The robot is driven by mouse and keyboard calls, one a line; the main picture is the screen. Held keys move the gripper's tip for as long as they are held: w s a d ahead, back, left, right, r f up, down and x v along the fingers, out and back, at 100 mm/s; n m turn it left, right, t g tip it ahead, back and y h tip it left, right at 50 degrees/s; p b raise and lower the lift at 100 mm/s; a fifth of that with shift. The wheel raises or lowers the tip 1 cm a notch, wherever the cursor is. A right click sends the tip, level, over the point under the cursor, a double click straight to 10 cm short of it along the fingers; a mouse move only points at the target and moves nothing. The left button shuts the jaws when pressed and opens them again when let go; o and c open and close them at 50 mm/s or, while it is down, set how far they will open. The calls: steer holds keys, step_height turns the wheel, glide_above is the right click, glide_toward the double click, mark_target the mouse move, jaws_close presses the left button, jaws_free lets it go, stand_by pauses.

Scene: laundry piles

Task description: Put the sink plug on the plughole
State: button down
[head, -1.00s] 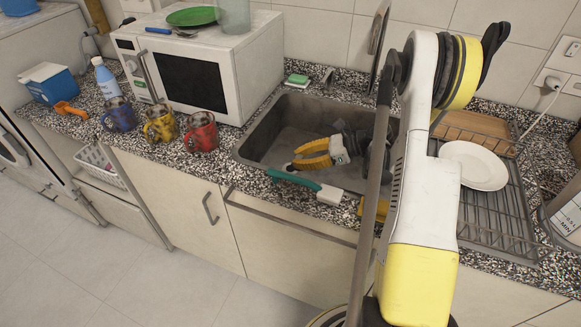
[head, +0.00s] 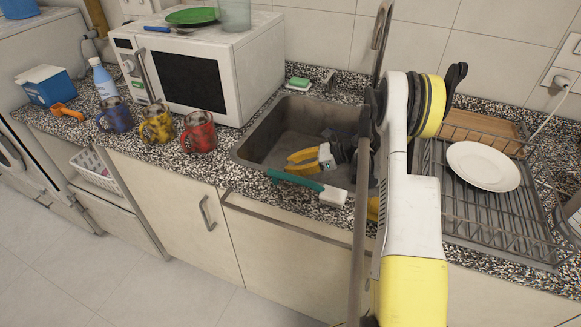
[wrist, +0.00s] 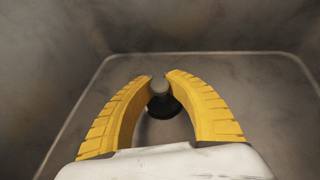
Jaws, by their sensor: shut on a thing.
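My gripper (wrist: 159,84) is down inside the sink, its yellow fingers closed around the grey knob of the dark sink plug (wrist: 165,106) in the wrist view. The plug's round black base shows below the fingertips, close to the sink floor; I cannot tell whether it touches. In the head view my gripper (head: 291,163) reaches into the grey sink (head: 282,124), and the plug is not clearly visible there. The plughole is not visible in either view; it may be under the plug or the gripper.
A teal-handled brush (head: 310,186) lies on the counter at the sink's front edge. Blue, yellow and red mugs (head: 203,132) stand left of the sink. A green sponge (head: 299,83) is behind it. A dish rack (head: 470,212) with a white plate (head: 483,166) is at right.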

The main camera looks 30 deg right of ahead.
steer(key=shift+f, duration=0.1)
steer(key=c, duration=1.3)
jaws_free()
steer(key=shift+c, duration=0.2)
